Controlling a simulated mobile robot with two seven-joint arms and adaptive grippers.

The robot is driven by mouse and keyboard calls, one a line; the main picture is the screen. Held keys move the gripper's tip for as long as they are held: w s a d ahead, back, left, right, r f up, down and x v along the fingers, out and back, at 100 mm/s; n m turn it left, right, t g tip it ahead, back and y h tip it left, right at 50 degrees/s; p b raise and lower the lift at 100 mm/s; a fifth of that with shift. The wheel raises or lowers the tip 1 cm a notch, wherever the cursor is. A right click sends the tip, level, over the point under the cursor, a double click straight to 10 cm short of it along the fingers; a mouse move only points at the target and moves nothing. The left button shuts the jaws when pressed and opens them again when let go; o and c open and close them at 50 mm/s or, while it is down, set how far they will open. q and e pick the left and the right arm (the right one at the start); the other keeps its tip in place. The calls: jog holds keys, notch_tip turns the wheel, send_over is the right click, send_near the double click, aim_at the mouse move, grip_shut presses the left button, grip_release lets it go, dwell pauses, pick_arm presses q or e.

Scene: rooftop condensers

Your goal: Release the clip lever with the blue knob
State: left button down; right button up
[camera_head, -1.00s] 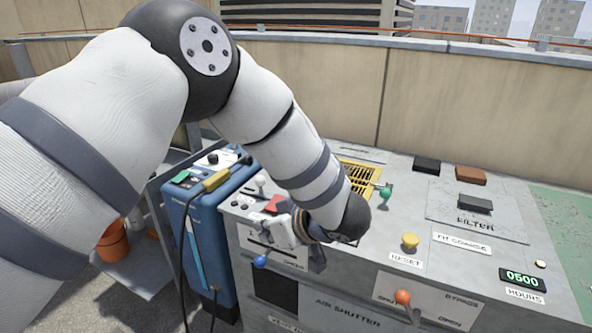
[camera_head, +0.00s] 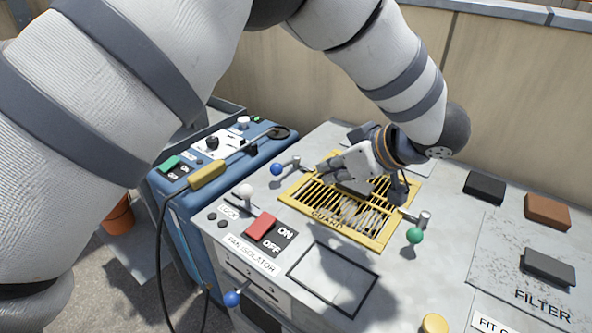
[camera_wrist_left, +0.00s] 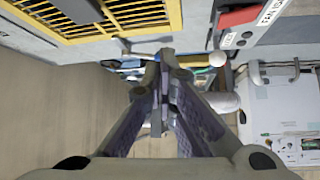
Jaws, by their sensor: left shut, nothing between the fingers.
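The clip lever with the blue knob (camera_head: 277,169) is at the far left corner of the yellow guard (camera_head: 316,213); its short arm runs from the knob to a grey pivot. My left gripper (camera_head: 324,172) is above the guard, shut and empty, its fingers pointing left toward this lever. A small gap shows between fingertips and knob. In the left wrist view the shut fingers (camera_wrist_left: 165,62) cover the middle, and a grey bar shows just beyond the tips; the blue knob cannot be made out there. My right gripper is not in view.
A green-knobbed lever (camera_head: 415,236) is at the guard's right side. A white-knobbed lever (camera_head: 246,191) and a red switch (camera_head: 261,226) stand in front. Another blue knob (camera_head: 232,299) is on the front face. A blue unit (camera_head: 226,165) stands close on the left.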

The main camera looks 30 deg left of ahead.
pick_arm(q)
jog(key=x, duration=1)
jog(key=shift+w+a+f, duration=0.15)
jog(key=shift+w+a, duration=0.05)
jog(key=shift+a, duration=0.45)
jog(key=shift+w+a+f, duration=0.15)
jog(key=shift+w+a, duration=0.05)
jog(key=shift+a, duration=0.45)
jog(key=shift+w+a+f, duration=0.1)
jog(key=shift+w+a, duration=0.1)
jog(key=shift+a, duration=0.45)
